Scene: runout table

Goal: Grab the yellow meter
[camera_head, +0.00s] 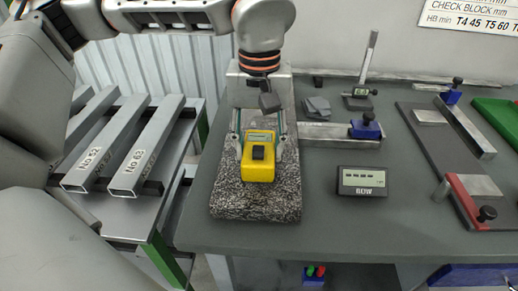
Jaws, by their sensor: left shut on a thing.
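The yellow meter (258,171) is a small boxy device with a black part on its front face. It is over the speckled grey stone block (256,206) at the left part of the table. My left gripper (260,147) comes down from above, with one finger on each side of the meter, and is shut on it. Whether the meter rests on the block or is just clear of it, I cannot tell. My right gripper is not in view.
A dark display box (361,182) sits right of the block on the grey table (330,225). Metal tubes (145,150) lie on a rack at left.

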